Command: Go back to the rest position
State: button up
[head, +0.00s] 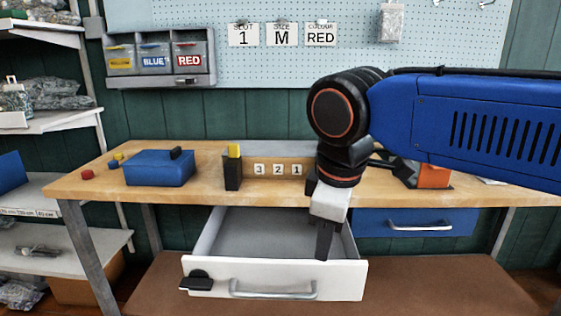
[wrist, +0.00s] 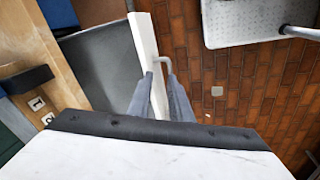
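My gripper (head: 325,256) points down at the front panel of the open white drawer (head: 225,268), right of the panel's middle. In the wrist view the two fingers (wrist: 160,78) stand apart, with the panel's white top edge (wrist: 146,45) showing between them. The gripper looks open; I cannot tell whether a finger touches the panel. The drawer is pulled out under the workbench and its visible inside looks empty. Its metal handle (head: 272,292) is on the front and also shows beside the right finger in the wrist view (wrist: 165,61).
The wooden workbench (head: 100,186) carries a blue box (head: 158,170), a black holder (head: 232,176) with a yellow item, and number tiles. An orange item (head: 434,175) stands behind my arm. A blue drawer (head: 380,224) is closed at right. A shelf stands left. Brick floor shows in the wrist view.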

jog(key=s+d+f+m+t, duration=0.1)
jog(key=s+d+f+m, duration=0.1)
jog(key=d+f+m, duration=0.4)
jog(key=s+d+f+m+t, duration=0.1)
jog(key=s+d+f+m, duration=0.2)
jog(key=d+f+m, duration=0.4)
jog(key=d+f, duration=0.3)
jog(key=d, duration=0.5)
jog(key=shift+m, duration=0.3)
